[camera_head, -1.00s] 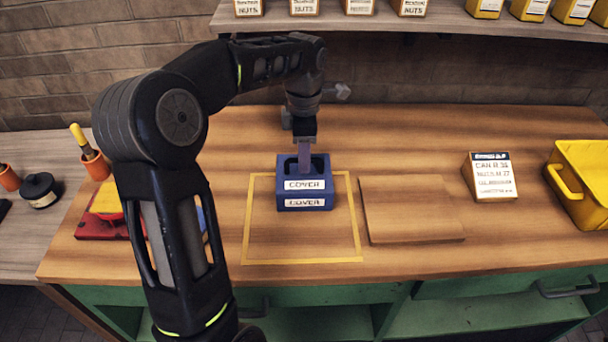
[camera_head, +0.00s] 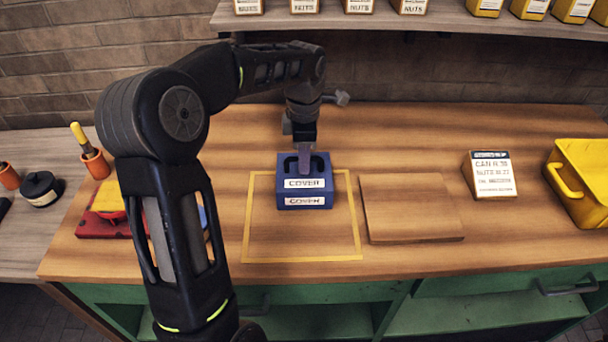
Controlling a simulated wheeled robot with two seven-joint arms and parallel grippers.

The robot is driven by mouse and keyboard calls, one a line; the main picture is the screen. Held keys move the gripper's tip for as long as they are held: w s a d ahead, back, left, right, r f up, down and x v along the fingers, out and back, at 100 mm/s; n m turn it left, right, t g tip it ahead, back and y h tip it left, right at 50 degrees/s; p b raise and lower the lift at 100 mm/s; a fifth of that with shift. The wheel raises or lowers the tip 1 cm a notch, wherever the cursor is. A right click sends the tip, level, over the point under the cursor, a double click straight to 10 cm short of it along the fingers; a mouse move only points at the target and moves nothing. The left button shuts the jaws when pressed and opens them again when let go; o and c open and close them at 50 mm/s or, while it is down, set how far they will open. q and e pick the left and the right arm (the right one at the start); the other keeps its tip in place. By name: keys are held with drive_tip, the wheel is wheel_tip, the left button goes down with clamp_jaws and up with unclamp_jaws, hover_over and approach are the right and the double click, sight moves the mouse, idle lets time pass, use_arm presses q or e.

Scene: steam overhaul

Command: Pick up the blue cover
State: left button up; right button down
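The blue cover (camera_head: 305,193) is a box-like block with two white labels reading "COVER" and a dark handle on top. It sits upright at the upper middle of the yellow taped square (camera_head: 302,259) on the wooden bench. My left gripper (camera_head: 304,166) points down at the top of the cover, at its handle. Its fingers overlap the handle in this view, and I cannot tell whether they are closed on it. My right gripper is not in view.
A flat wooden board (camera_head: 412,207) lies right of the square. A label stand (camera_head: 492,175) and a yellow bin (camera_head: 583,185) stand farther right. A red item (camera_head: 100,226) lies at left, partly behind my arm. A shelf with boxes (camera_head: 420,24) runs above the back.

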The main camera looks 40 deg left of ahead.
use_arm(q)
clamp_jaws()
idle(1.0)
